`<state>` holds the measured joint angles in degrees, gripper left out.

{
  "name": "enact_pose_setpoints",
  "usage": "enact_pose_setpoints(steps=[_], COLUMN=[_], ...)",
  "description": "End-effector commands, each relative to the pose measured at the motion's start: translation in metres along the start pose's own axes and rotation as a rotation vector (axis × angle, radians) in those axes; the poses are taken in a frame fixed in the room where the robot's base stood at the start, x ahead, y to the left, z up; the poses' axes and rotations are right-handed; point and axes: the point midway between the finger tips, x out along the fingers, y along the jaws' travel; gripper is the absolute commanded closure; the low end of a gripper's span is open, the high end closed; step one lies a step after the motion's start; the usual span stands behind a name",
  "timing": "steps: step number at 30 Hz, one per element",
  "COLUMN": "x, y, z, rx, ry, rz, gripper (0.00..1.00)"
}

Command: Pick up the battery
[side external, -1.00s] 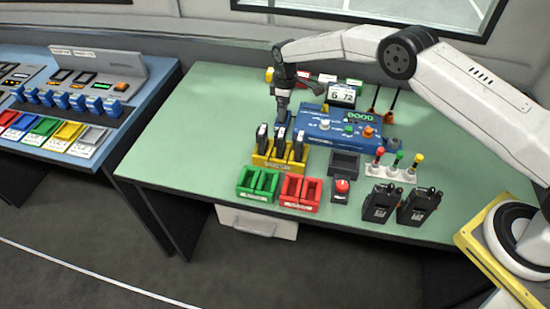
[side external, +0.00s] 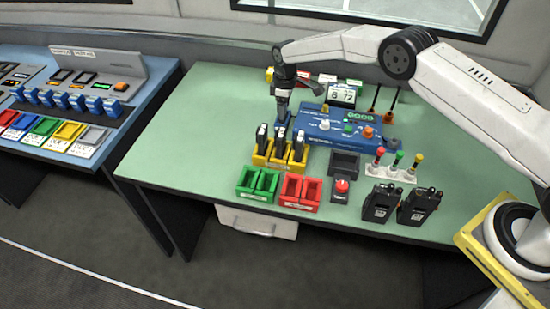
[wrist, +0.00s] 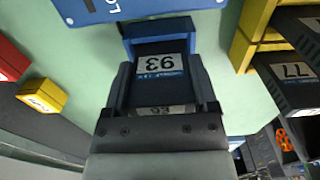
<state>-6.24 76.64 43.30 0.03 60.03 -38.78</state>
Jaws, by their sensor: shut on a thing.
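A dark battery (wrist: 162,68) with a white label reading 93 sits between my gripper's fingers (wrist: 163,88) in the wrist view. My gripper is shut on it, one finger on each side. The battery's far end is at a blue holder (wrist: 158,28); I cannot tell whether it is still seated in it. In the side view my gripper (side external: 282,118) points down at the left end of the blue console (side external: 335,130), and the battery is too small to make out there.
A yellow rack (side external: 262,160) with several dark batteries stands just in front of my gripper. Green (side external: 258,183) and red (side external: 300,192) bins, a red button (side external: 342,187) and two radios (side external: 382,203) are nearer the front edge. The green table (side external: 190,130) is clear at left.

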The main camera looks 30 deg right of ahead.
Motion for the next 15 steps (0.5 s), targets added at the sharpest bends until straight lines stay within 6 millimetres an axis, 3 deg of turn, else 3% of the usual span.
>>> enact_pose_setpoints(steps=[8,15], x=[-0.009,-0.034], y=[0.0,0.001], z=[-0.001,-0.001], rx=[0.0,0.001], ry=[0.001,0.002], rz=[0.001,0.002], gripper=[1.0,1.0])
